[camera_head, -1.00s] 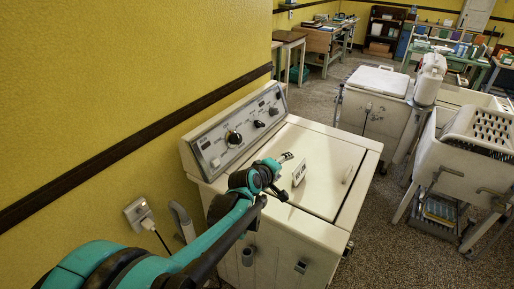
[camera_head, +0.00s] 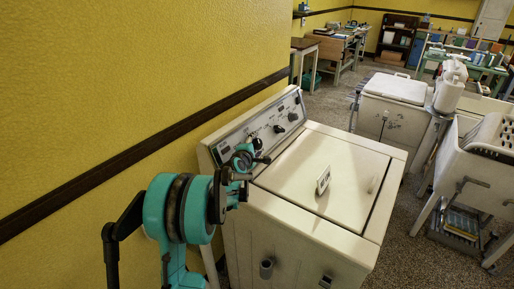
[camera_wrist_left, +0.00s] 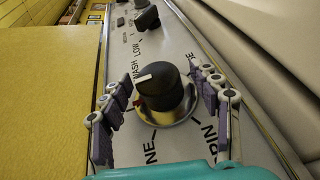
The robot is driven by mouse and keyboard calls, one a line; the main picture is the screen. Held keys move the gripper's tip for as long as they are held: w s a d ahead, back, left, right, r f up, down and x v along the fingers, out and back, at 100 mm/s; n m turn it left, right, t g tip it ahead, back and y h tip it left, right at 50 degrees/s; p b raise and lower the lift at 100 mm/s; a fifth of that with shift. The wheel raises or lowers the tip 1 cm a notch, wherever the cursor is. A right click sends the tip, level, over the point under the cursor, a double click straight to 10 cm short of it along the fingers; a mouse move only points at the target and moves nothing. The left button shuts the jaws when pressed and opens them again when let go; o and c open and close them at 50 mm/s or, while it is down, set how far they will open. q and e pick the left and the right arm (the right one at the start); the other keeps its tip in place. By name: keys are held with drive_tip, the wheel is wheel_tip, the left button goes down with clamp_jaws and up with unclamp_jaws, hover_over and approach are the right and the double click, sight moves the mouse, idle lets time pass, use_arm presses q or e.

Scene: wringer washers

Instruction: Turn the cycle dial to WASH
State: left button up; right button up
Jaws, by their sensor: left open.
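The cycle dial (camera_wrist_left: 160,85) is a black knob on a silver skirt, on the washer's sloped control panel (camera_wrist_left: 195,35). Its white pointer line faces left in the left wrist view, just below the word WASH; a red mark shows on its left side. Other lettering around it is partly hidden. My left gripper (camera_wrist_left: 162,80) is open, with one finger on each side of the dial; I cannot tell whether they touch it. In the head view my left gripper (camera_head: 254,160) is at the panel's near end and largely hides the dial.
Smaller knobs (camera_head: 279,128) sit farther along the panel. The yellow wall (camera_head: 130,80) is close on the left. Other washers (camera_head: 395,90) stand to the right across the floor.

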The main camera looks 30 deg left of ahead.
use_arm(q)
drive_tip(key=shift+w, duration=0.15)
drive_tip(key=c, duration=1.2)
drive_tip(key=shift+o, duration=0.2)
